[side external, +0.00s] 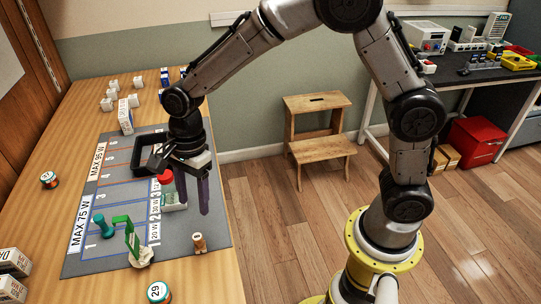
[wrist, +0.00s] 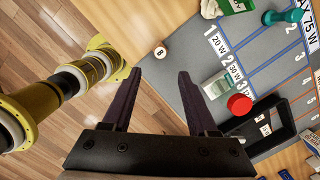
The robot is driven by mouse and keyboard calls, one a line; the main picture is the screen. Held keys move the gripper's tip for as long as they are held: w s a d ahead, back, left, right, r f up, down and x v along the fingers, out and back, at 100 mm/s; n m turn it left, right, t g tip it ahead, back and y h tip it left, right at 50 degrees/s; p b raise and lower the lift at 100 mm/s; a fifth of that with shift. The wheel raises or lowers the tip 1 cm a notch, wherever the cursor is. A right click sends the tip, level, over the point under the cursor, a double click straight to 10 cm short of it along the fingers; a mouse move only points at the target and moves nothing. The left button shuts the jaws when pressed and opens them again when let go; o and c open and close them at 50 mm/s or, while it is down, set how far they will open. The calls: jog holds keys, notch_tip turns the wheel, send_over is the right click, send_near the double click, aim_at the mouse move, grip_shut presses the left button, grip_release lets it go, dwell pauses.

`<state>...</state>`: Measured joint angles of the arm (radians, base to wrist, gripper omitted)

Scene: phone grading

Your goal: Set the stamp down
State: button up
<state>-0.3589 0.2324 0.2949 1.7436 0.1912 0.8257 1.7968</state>
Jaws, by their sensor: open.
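A small wooden stamp (side external: 199,243) stands upright near the right front edge of the grey mat (side external: 110,252). In the wrist view the stamp (wrist: 160,52) shows a round pale top with a dark mark like a B or 8. My gripper (side external: 196,207) is open with nothing between its dark fingers, above the mat's right edge and apart from the stamp. In the wrist view the stamp appears just beyond the gap between the fingertips (wrist: 158,74). The mat has blue-lined, numbered cells and wattage labels.
A red-capped container (wrist: 239,105) and a clear block (wrist: 215,85) stand near my gripper. A black tray (side external: 110,155) lies behind. A teal knobbed piece (side external: 100,226), a green stand (side external: 133,240) and a numbered tin (side external: 158,292) are toward the front.

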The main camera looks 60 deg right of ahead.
jog(key=s+d+r+n+t, duration=0.4)
jog(key=s+d+r+n, duration=0.8)
jog(key=s+d+r, duration=0.15)
jog(key=s+d+n+t+h, duration=0.1)
jog(key=s+d+n, duration=0.3)
jog(key=s+n, duration=0.2)
jog(key=shift+s+f+t+h, duration=0.3)
jog(key=shift+s+h, duration=0.1)
jog(key=shift+s, duration=0.45)
